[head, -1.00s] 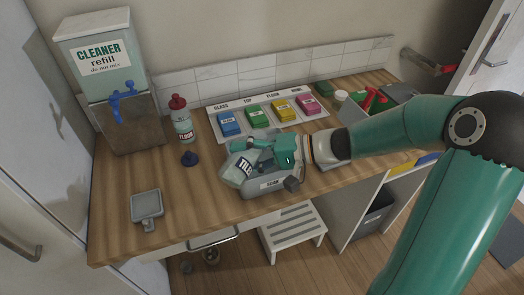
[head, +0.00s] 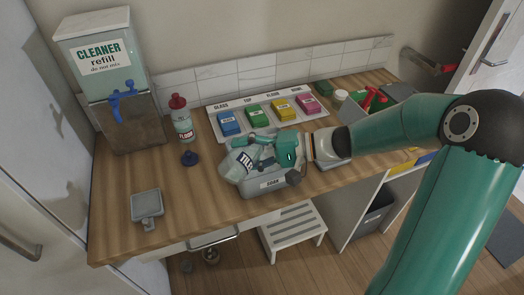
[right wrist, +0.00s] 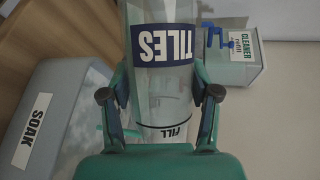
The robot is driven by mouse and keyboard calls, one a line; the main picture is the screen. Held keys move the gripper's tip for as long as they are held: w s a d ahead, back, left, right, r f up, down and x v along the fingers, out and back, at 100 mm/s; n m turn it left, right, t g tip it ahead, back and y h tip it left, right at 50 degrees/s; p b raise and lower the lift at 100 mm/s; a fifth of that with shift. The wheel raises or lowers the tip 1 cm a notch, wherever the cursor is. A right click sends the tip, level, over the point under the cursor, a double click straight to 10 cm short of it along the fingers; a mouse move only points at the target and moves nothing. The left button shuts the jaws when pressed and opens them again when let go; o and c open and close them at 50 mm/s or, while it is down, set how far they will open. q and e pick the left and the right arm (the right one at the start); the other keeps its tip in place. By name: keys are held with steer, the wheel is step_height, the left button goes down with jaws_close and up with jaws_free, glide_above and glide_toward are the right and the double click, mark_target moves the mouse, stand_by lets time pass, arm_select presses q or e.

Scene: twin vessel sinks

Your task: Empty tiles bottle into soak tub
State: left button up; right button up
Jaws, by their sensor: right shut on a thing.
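My right gripper (head: 268,156) is shut on the clear bottle labelled TILES (head: 238,170), its arm coming in from the right. The bottle is tipped over the grey soak tub (head: 262,189), which stands at the counter's front edge. In the right wrist view, the bottle (right wrist: 160,80) lies between the two fingers (right wrist: 161,98), its TILES label upside down. The tub (right wrist: 50,120) with its SOAK label is beside it at the left. The bottle's mouth is hidden, and I cannot tell whether liquid is flowing. My left gripper is not in view.
Coloured blocks on a white tray (head: 317,115) sit at the back. A grey scoop-like dish (head: 146,204) lies front left. Counter between is clear.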

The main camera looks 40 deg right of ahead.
steer(key=shift+w+d+f+m+y+b, duration=0.15)
steer(key=shift+d+f+m+y+b, duration=0.1)
steer(key=shift+m+y+b, duration=0.45)
stand_by(1.1)
